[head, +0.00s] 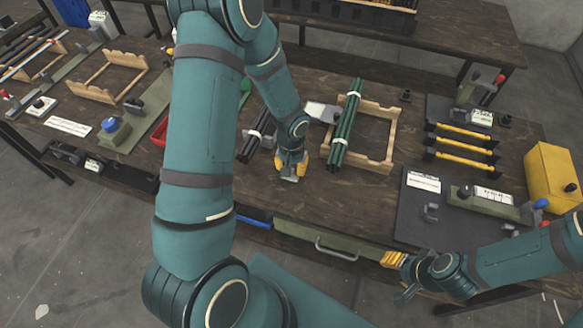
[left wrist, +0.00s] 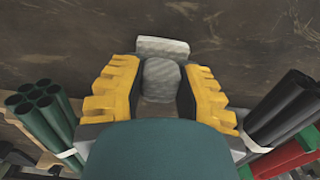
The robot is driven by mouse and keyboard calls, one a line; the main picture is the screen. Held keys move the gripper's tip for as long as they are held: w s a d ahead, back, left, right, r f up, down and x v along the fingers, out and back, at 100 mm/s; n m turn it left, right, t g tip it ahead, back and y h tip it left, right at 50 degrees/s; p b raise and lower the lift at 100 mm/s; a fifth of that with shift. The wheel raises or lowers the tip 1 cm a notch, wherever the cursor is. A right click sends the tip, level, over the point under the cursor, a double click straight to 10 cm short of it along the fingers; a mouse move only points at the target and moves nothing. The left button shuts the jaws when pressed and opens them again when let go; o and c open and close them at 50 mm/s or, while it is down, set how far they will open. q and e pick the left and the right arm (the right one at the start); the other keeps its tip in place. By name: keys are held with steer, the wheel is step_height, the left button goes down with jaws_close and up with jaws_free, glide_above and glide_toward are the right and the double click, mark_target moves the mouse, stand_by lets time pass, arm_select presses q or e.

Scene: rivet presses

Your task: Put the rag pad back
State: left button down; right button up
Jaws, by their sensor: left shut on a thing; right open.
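The rag pad (left wrist: 162,76) is a light grey, textured pad between the yellow fingers of my left gripper (left wrist: 158,92) in the left wrist view. A grey flap of it sticks out beyond the fingertips. In the head view, my left gripper (head: 290,164) is low over the dark bench near its front edge, shut on the pad (head: 289,178). I cannot tell whether the pad touches the bench. My right gripper (head: 396,272) is open and empty at the front right, by the bench's front edge.
Green tubes (head: 347,122) lie on a wooden frame (head: 387,135) to the right of my left gripper. Dark tubes (head: 256,136) lie to its left. A pale plate (head: 318,112) sits behind. A dark mat (head: 455,217) with tools and a yellow box (head: 552,175) are at right.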

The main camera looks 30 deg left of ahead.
arm_select(q)
steer(key=shift+f, duration=0.25)
steer(key=shift+f, duration=0.1)
steer(key=shift+f, duration=0.1)
steer(key=c, duration=0.7)
jaws_free()
steer(key=shift+c, duration=0.2)
steer(key=shift+r, duration=0.25)
step_height(320, 180, up, 12)
steer(key=p, duration=0.2)
steer(key=shift+f, duration=0.1)
